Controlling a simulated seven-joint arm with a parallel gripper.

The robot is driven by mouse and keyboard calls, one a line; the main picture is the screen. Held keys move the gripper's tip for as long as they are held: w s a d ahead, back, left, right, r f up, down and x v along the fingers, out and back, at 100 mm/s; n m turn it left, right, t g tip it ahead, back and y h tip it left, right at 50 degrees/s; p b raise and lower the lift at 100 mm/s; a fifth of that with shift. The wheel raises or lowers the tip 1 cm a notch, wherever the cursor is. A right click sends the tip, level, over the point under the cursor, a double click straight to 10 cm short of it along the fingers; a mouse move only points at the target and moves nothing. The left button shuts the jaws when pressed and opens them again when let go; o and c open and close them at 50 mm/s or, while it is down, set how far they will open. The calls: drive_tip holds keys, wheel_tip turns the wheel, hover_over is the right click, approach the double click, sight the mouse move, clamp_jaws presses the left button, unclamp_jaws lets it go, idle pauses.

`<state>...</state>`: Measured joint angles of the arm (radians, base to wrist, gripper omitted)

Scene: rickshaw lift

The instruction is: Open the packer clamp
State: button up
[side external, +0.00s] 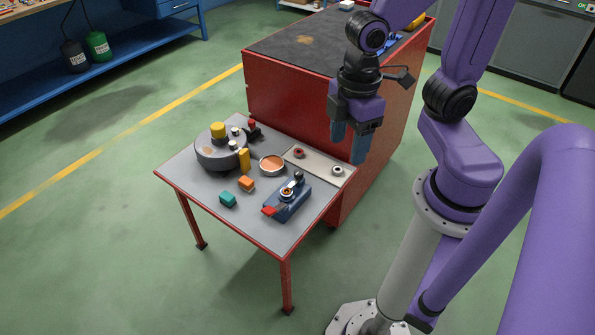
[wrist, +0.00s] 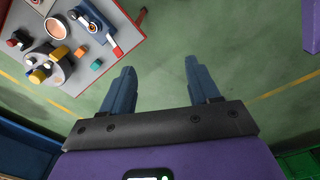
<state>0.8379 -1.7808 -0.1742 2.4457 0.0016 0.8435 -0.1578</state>
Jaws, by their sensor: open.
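A blue fixture (side external: 287,203) with a red-tipped lever (side external: 269,210) and a black knob (side external: 298,176) sits near the front right of the small table; it looks like the packer clamp. It also shows in the wrist view (wrist: 91,20), with its red lever (wrist: 116,49) pointing down-right. I cannot tell clearly from its lever whether it is open or shut. My gripper (side external: 348,143) hangs above the table's right side, higher than the fixture and apart from it. Its two blue fingers are spread and empty, with only floor between them in the wrist view (wrist: 159,67).
The small table (side external: 190,188) also bears a round grey unit (side external: 217,156) with a yellow knob, a copper dish (side external: 272,165), an orange block (side external: 246,184), a teal block (side external: 228,199) and a plate (side external: 318,166) with two rings. A red cabinet (side external: 290,103) stands behind.

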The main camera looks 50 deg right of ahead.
drive_tip(key=w+f, duration=0.4)
drive_tip(key=w, duration=0.6)
hover_over(298, 172)
wheel_tip(298, 172, down, 16)
wheel_tip(298, 172, down, 17)
drive_tip(key=shift+r, duration=0.2)
drive_tip(key=c, duration=1)
